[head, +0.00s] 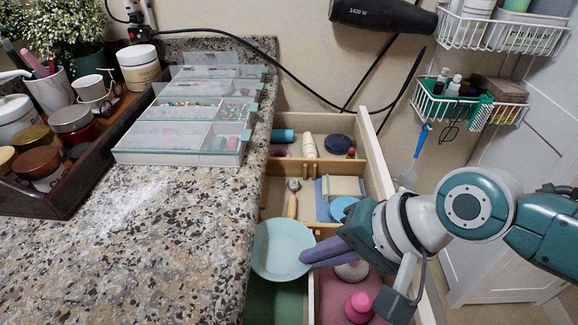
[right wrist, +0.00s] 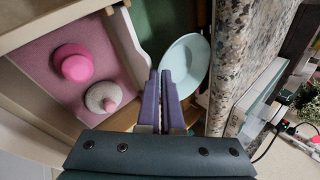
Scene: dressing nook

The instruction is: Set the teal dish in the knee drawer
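The teal dish (head: 282,248) is a shallow, round, pale blue-green bowl, also in the right wrist view (right wrist: 187,62). It is over the open knee drawer (head: 376,165), beside the counter edge, above a green-floored compartment (head: 274,302). My right gripper (head: 306,255) reaches in from the right, its purple fingers nearly together at the dish's right rim. In the right wrist view the fingertips (right wrist: 161,74) meet at that rim, shut on it. The fingers hide a little of the rim. My left gripper is not in view.
A pink-floored compartment holds a pink knobbed object (head: 359,307) and a pale one (right wrist: 103,97). Wooden dividers (head: 275,220) separate filled rear compartments. The granite counter (head: 150,250) borders the drawer, bearing clear organizer boxes (head: 180,135) and a dark tray (head: 100,165) of jars.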

